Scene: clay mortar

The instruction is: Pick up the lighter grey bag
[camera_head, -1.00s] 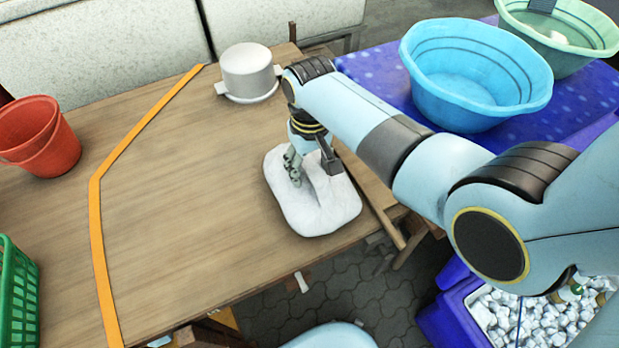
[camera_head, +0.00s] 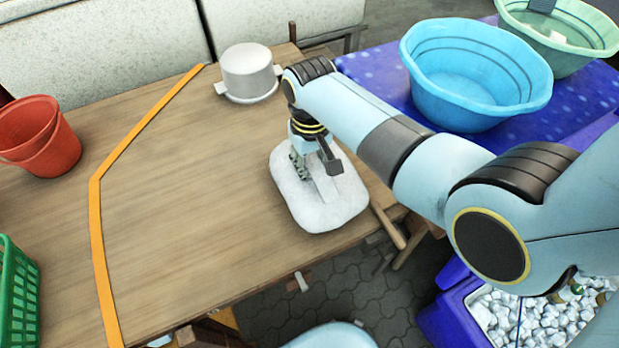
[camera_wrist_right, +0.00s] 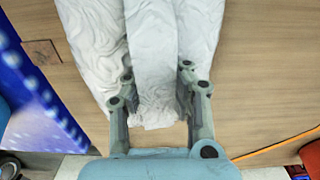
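The light grey, nearly white bag (camera_head: 338,205) lies flat on the wooden table near its right edge. It is the only bag I see. My right gripper (camera_head: 310,165) reaches down onto the bag's upper part. In the right wrist view, the fingers (camera_wrist_right: 154,88) stand on both sides of a raised middle fold of the bag (camera_wrist_right: 152,40) and appear to pinch it. Bag material shows outside both fingers. The arm hides part of the contact in the head view. My left gripper is not in view.
A red bucket (camera_head: 38,135) and a green basket (camera_head: 18,300) are at the left. A blue basin (camera_head: 475,75) stands right on a blue cloth. The table's middle (camera_head: 190,190) is clear.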

